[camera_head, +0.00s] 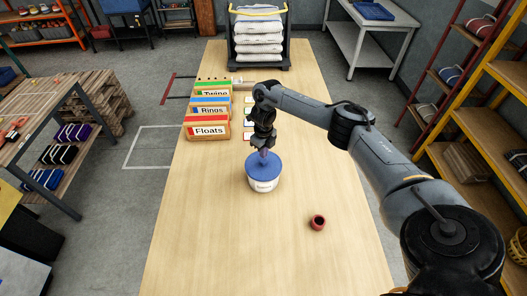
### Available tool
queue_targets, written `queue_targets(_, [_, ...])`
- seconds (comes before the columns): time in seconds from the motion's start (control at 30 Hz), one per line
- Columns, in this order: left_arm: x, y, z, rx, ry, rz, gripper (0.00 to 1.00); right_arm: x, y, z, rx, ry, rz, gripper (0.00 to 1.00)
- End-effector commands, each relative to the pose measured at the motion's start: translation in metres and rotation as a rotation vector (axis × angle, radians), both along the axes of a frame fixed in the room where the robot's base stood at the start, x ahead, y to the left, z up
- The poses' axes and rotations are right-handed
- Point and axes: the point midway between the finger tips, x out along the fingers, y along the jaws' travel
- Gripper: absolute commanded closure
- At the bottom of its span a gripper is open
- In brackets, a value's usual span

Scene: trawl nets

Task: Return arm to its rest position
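My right arm (385,165) comes in from the right and reaches over the wooden table (200,245). My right gripper (264,150) points down directly above a white tub with a blue lid (263,183). Its fingertips are at or just above the lid's middle. The fingers are small and dark here, so I cannot tell whether they are open or shut, or whether they touch the lid. My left gripper is not in view.
A small dark red ring-shaped piece (318,222) lies right of the tub. Boxes labelled Floats (208,131), Rings (210,111) and Twine (213,94) stand at the table's left edge. A rack of stacked white sacks (259,40) stands at the far end. The table's near left is clear.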

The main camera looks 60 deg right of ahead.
Motion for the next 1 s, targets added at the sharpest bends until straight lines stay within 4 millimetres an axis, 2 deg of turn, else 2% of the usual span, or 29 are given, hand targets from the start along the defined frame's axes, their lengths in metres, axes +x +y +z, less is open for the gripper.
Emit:
queue_targets(0.77, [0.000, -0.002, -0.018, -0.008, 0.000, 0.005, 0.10, 0.000, 0.000, -0.025, 0.000, 0.001, 0.000, 1.00])
queue_targets(1.0, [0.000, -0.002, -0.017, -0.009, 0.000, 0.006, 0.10, 0.000, 0.000, -0.023, 0.000, 0.001, 0.000, 1.00])
